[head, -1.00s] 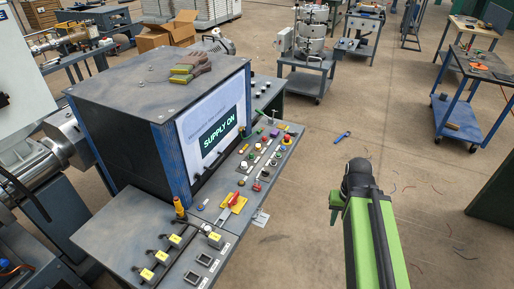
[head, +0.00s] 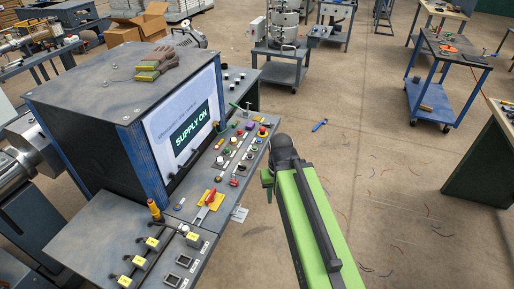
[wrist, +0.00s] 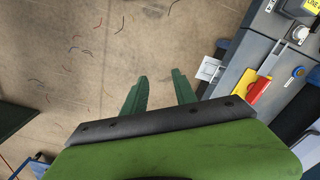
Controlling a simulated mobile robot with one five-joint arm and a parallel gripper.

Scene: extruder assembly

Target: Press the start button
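The console panel (head: 205,215) carries several coloured buttons and knobs in front of a screen (head: 190,130) reading "SUPPLY ON". A green button (head: 227,151) is among the small controls on its far part; I cannot read which one is marked start. A red rotary handle on a yellow plate (head: 209,199) sits nearer, and also shows at the right in the wrist view (wrist: 259,90). My gripper (wrist: 161,80) is open and empty, over the floor beside the panel's right edge. In the head view my arm hides most of it.
A box-shaped cabinet with gloves (head: 158,67) on top stands behind the panel. A metal hasp (head: 240,214) juts from the panel's right edge. The floor to the right is mostly clear, with a blue wrench (head: 320,125) and scattered wires. A blue cart (head: 430,105) stands farther off.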

